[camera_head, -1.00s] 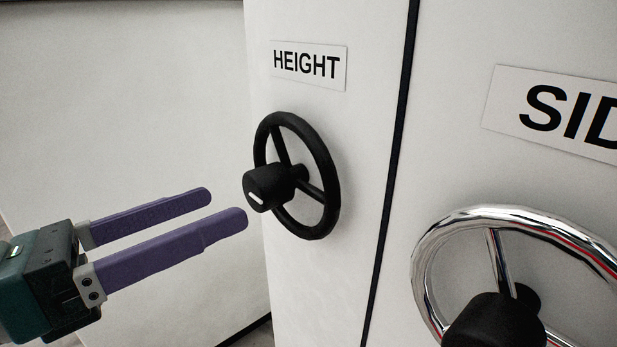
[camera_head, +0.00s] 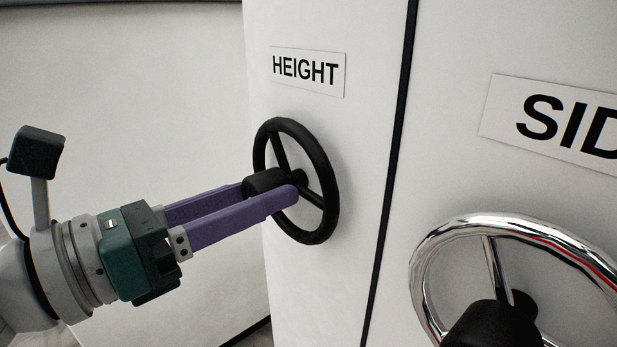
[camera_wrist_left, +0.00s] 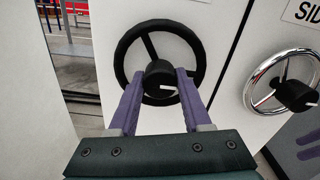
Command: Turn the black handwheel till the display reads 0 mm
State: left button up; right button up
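The black handwheel (camera_head: 327,185) is mounted on a white panel under the HEIGHT label (camera_head: 308,70). It has a thin rim, spokes and a thick black hub (camera_head: 262,182) with a white mark, seen in the left wrist view (camera_wrist_left: 160,78). My left gripper (camera_head: 270,190) has its purple fingers apart, one on each side of the hub; narrow gaps seem to show in the left wrist view (camera_wrist_left: 160,76). Two separated purple fingers, apparently my right gripper (camera_wrist_left: 309,145), show at the right edge of the left wrist view. No display is in view.
A chrome handwheel (camera_head: 425,245) with a black hub stands to the right, under a partly cut-off label starting SID (camera_head: 560,122). A dark vertical seam (camera_head: 391,170) separates the two panels. Left of the HEIGHT panel is a plain pale wall (camera_head: 120,90).

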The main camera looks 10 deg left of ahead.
pick_arm(q)
grip_shut()
jog(key=shift+n, duration=0.4)
